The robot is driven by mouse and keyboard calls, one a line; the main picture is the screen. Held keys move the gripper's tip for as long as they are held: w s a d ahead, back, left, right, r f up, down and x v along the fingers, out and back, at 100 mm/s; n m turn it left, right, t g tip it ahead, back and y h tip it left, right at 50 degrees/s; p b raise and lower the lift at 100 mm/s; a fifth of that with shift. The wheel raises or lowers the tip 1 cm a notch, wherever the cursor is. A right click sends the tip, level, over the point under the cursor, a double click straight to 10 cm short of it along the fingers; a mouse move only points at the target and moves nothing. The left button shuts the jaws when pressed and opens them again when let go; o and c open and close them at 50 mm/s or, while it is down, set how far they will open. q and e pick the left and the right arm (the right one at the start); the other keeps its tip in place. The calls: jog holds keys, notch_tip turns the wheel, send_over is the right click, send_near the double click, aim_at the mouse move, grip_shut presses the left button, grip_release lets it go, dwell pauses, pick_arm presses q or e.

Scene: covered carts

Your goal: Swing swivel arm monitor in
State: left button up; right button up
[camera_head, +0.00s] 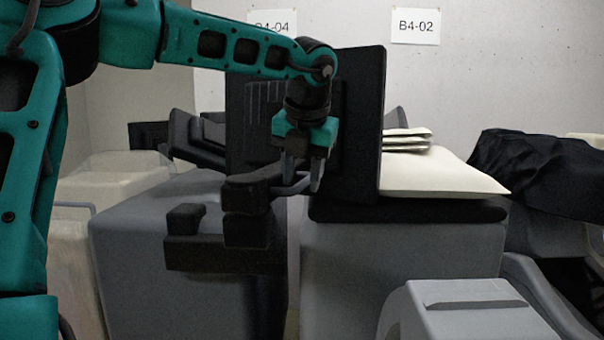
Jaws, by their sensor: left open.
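The swivel arm monitor (361,120) is a dark upright panel seen from behind at the middle of the head view. Its dark jointed swivel arm (246,230) stands low in front of it, by the grey carts. My left gripper (302,185) hangs down in front of the panel, fingers pointing down, at the right end of the swivel arm. Its fingers are apart. I cannot tell whether they touch the swivel arm. My left arm covers the upper part of the panel. My right gripper is not in view.
Grey carts (400,265) stand below the monitor, with cream pillows or folded cloths (440,172) on the right one. A black cover (540,175) drapes over things at the right. A light grey box-shaped part (470,315) is at the front right. The wall bears paper labels (415,27).

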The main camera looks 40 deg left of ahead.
pick_arm(q)
grip_shut()
dwell(0.6)
